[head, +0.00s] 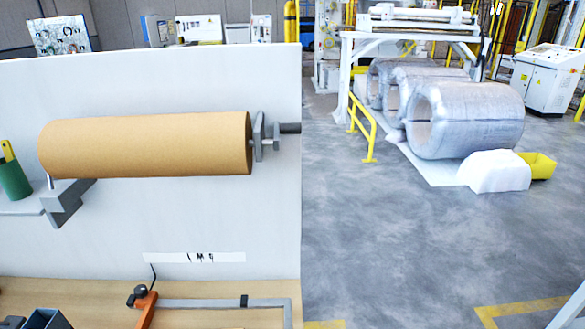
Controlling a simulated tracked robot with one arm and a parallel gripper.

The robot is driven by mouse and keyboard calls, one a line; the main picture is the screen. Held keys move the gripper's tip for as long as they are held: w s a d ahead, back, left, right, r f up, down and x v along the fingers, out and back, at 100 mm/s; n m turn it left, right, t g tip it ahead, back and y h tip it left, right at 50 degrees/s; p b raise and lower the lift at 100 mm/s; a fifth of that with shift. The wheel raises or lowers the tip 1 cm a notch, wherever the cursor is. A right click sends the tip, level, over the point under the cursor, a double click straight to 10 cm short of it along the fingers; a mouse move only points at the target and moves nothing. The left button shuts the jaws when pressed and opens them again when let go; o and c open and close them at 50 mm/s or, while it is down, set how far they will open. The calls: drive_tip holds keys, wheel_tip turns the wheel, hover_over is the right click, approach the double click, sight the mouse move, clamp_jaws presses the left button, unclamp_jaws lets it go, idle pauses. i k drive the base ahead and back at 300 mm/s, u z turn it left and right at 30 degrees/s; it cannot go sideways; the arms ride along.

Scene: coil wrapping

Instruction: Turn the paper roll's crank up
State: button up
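The brown paper roll (147,146) lies horizontally in front of a white panel (150,85) in the head view. Its grey crank (261,136) is at the right end of the roll. A dark handle (290,128) sticks out to the right from it, a little above the middle of the roll's end. A grey bracket (66,203) shows under the roll's left end. My gripper is not in view, and nothing is seen touching the crank or the roll.
A wooden surface (215,288) below holds an orange-handled tool (145,308) with a grey frame. A green cup (15,180) stands at the left. Right of the panel is open grey floor (400,240), with large wrapped coils (467,120) and a yellow rail (363,130) behind.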

sight(214, 144)
drive_tip(key=u, duration=2.35)
drive_tip(key=k, duration=1.2)
drive_tip(key=z, duration=2.2)
drive_tip(key=i, duration=1)
drive_tip(key=u, duration=0.05)
